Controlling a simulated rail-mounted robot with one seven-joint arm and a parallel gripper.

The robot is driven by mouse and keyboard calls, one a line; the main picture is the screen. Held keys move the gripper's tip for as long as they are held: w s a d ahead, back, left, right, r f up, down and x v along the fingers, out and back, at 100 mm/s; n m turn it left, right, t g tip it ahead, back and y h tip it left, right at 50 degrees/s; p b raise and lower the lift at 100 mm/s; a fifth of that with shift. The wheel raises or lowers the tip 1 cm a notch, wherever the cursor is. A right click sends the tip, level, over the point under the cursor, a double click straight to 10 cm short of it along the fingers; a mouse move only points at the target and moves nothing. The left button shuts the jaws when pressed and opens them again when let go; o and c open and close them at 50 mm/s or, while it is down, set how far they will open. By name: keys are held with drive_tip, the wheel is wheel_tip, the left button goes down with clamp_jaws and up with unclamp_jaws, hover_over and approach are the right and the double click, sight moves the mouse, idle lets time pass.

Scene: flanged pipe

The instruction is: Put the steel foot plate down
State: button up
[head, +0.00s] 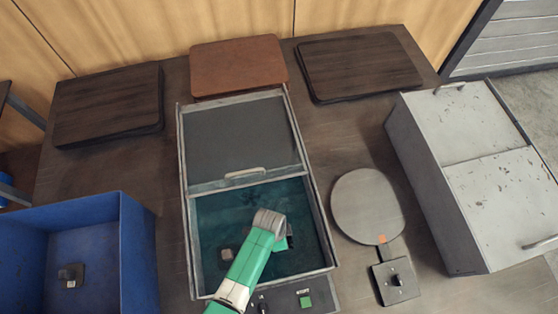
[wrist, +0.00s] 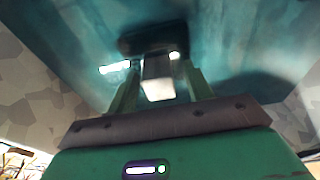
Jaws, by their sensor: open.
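My gripper (wrist: 160,74) is open in the wrist view, one finger on each side of a pale grey block (wrist: 158,88). A dark flat shape (wrist: 150,38) lies just beyond the block; I cannot tell if it is the steel foot plate's base or a shadow. I cannot tell if the fingers touch the block. In the head view my green arm reaches into the open front of the teal-floored box (head: 333,262), and its wrist hides the fingertips. A small grey-brown piece (head: 226,255) lies on the box floor left of my arm.
The box's dark lid (head: 240,135) covers its back half. A blue bin (head: 122,240) at left holds a small knobbed piece (head: 71,275). A round grey plate (head: 367,205), a square knobbed unit (head: 397,281) and a white cabinet (head: 470,120) stand to the right.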

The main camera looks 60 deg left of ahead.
wheel_tip(320, 180, up, 11)
drive_tip(key=s+p, duration=0.1)
drive_tip(key=p, duration=0.1)
drive_tip(key=shift+s+a+r, duration=0.2)
drive_tip(key=shift+s+a, duration=0.05)
drive_tip(key=shift+s, duration=0.1)
